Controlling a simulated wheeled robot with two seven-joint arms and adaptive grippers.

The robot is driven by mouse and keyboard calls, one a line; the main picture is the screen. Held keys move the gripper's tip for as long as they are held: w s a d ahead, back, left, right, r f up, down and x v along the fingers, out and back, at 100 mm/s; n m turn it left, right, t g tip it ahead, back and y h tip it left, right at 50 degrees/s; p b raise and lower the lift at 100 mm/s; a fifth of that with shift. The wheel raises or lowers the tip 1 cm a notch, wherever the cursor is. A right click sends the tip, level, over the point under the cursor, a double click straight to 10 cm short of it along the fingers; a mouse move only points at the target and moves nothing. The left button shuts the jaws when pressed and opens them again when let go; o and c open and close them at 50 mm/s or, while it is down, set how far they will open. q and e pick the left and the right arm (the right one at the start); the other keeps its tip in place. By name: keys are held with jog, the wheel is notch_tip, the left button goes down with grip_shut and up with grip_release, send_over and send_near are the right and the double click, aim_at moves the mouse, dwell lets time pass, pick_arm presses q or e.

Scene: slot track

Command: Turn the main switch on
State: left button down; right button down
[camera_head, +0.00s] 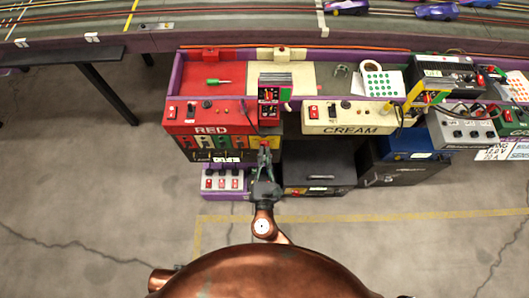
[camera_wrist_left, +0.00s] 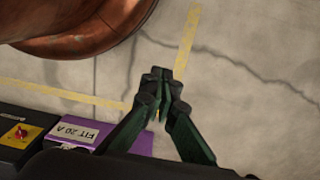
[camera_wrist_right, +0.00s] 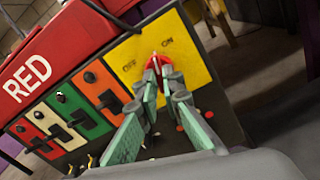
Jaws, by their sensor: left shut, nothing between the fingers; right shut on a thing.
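The main switch is a red knob (camera_wrist_right: 154,62) on a yellow plate (camera_wrist_right: 190,65) marked OFF and ON. In the right wrist view my right gripper (camera_wrist_right: 163,78) is shut on the knob, and its fingers hide much of it. I cannot tell exactly which mark the knob points to. In the head view my right gripper (camera_head: 264,150) reaches the panel front, right of the coloured switch strip. My left gripper (camera_wrist_left: 161,78) is shut and empty above the floor in the left wrist view; I cannot make it out in the head view.
A purple unit with several red switches (camera_head: 222,182) sits lower left. Floor in front is free.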

pick_arm(q)
jog(key=shift+w+d+r+b, duration=0.2)
jog(key=shift+r+b, duration=0.1)
jog(key=shift+r, duration=0.45)
jog(key=shift+w+d+r+b, duration=0.15)
jog(key=shift+r+b, duration=0.15)
jog(key=shift+r, duration=0.5)
jog(key=shift+w+d+r+b, duration=0.1)
jog(key=shift+d+r+b, duration=0.15)
jog(key=shift+r, duration=0.5)
pick_arm(e)
jog(key=shift+a+f+m, duration=0.1)
jog(key=shift+m, duration=2.8)
jog(key=c, duration=2.1)
grip_release()
jog(key=s, duration=1.2)
